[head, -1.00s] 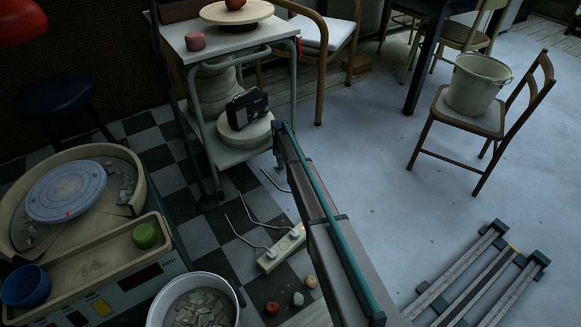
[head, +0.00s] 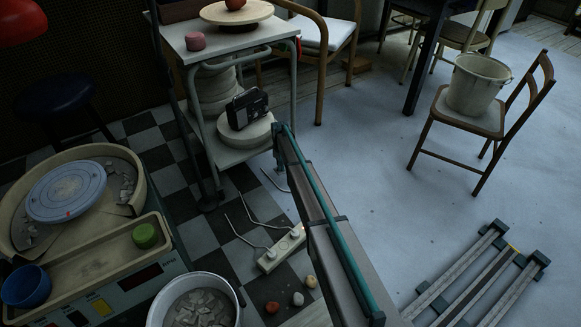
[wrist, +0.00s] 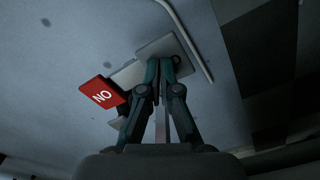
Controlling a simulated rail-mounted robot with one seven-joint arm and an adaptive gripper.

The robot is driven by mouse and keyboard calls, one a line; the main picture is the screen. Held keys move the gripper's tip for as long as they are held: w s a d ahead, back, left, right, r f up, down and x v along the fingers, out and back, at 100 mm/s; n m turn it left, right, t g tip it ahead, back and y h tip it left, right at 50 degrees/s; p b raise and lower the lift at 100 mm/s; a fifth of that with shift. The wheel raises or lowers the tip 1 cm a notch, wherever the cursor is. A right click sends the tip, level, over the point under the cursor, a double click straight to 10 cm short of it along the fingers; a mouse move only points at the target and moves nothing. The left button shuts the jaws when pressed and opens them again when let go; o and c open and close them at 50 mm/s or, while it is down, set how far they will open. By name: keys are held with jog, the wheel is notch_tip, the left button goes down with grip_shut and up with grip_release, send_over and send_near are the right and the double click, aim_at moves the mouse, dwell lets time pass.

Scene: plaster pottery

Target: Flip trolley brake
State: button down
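The trolley (head: 185,40) stands at the upper middle of the head view, with a pale top and a lower shelf (head: 228,157). My gripper (head: 281,168) is low beside its right front leg, partly behind my arm. In the wrist view a red tab marked "NO" (wrist: 103,96), apparently the brake tab, sits left of my gripper (wrist: 163,66). The fingers are drawn together, with nothing visible held. A grey plate (wrist: 168,44) lies beyond the fingertips. I cannot tell whether the fingers touch the plate or tab. The brake is not discernible in the head view.
A power strip (head: 281,250) with cables lies on the checkered floor near my arm. A bucket of shards (head: 196,307) and a pottery wheel (head: 68,190) are on the left.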

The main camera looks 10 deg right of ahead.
jog(key=shift+f, duration=0.25)
jog(key=shift+d, duration=0.1)
jog(key=shift+r+p, duration=2.6)
jog(key=shift+r, duration=1)
jog(key=s+r+n+g, duration=0.1)
jog(key=s+r+g, duration=0.25)
jog(key=s, duration=2.05)
jog(key=s+r+g, duration=0.2)
jog(key=s+g, duration=0.2)
jog(key=s, duration=2.1)
jog(key=s+r+n+g, duration=0.1)
jog(key=s+r+g, duration=0.25)
jog(key=s, duration=2.05)
notch_tip(320, 180, up, 15)
jog(key=s+t+p, duration=0.2)
jog(key=t+p, duration=0.2)
jog(key=p, duration=2.9)
